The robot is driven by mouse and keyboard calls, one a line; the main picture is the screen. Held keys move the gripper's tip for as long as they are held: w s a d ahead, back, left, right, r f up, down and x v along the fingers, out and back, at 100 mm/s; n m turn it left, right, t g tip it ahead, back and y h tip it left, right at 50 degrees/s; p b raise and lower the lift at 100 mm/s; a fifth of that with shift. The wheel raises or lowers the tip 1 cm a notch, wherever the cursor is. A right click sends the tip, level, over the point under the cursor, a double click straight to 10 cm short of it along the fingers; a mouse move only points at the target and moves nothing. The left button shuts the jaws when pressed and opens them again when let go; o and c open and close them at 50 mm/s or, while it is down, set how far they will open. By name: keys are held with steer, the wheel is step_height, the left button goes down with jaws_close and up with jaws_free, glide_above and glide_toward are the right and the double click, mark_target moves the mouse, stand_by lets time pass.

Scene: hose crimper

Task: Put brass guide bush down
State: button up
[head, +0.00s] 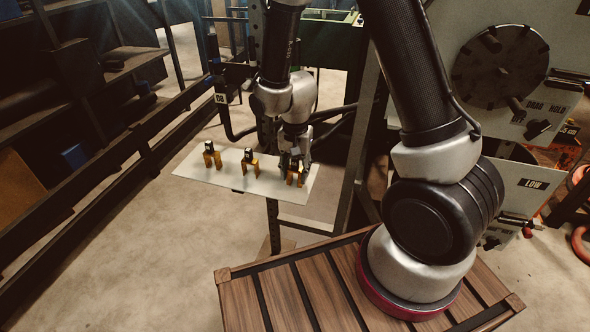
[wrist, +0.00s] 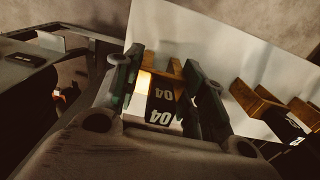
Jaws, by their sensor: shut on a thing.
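The brass guide bush appears to be the piece between my fingers in the wrist view (wrist: 161,98). It has a bright yellowish side and a black face marked 04. My gripper (head: 294,163) is shut on it at the right end of a pale plate (head: 232,178). A brown-gold forked holder (wrist: 176,70) stands right beside the piece. I cannot tell whether the piece rests in that holder or is just above it. In the head view my fingers hide most of the piece. My gripper also shows in the wrist view (wrist: 168,92).
Two similar gold forked holders, one at the left (head: 209,158) and one in the middle (head: 250,166), stand on the plate with dark-topped pieces in them. A dark upright post (head: 272,225) is below the plate. A machine panel with a round dark disc (head: 500,66) stands at right.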

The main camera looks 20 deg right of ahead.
steer(key=o, duration=1.1)
steer(key=shift+f, duration=0.1)
step_height(320, 180, up, 12)
steer(key=shift+f, duration=0.25)
steer(key=shift+d+r, duration=0.15)
steer(key=shift+r, duration=0.5)
steer(key=s+d+r+n+t, duration=0.1)
steer(key=s+d+r+n, duration=0.1)
steer(key=s+d+r, duration=0.3)
steer(key=s+d+r+n+t, duration=0.1)
steer(key=d+r, duration=0.2)
steer(key=r, duration=0.3)
steer(key=s+d+r+n, duration=0.1)
steer(key=s+d+r, duration=0.1)
steer(key=s, duration=0.2)
steer(key=s+d+r+n+t, duration=0.1)
steer(key=s+d+r, duration=0.1)
steer(key=s, duration=0.2)
steer(key=s+d+r+n+t, duration=0.1)
steer(key=s+d+r+n, duration=0.1)
steer(key=s, duration=0.2)
steer(key=shift+s+d+r, duration=0.1)
steer(key=shift+d+r, duration=0.2)
steer(key=shift+r, duration=0.1)
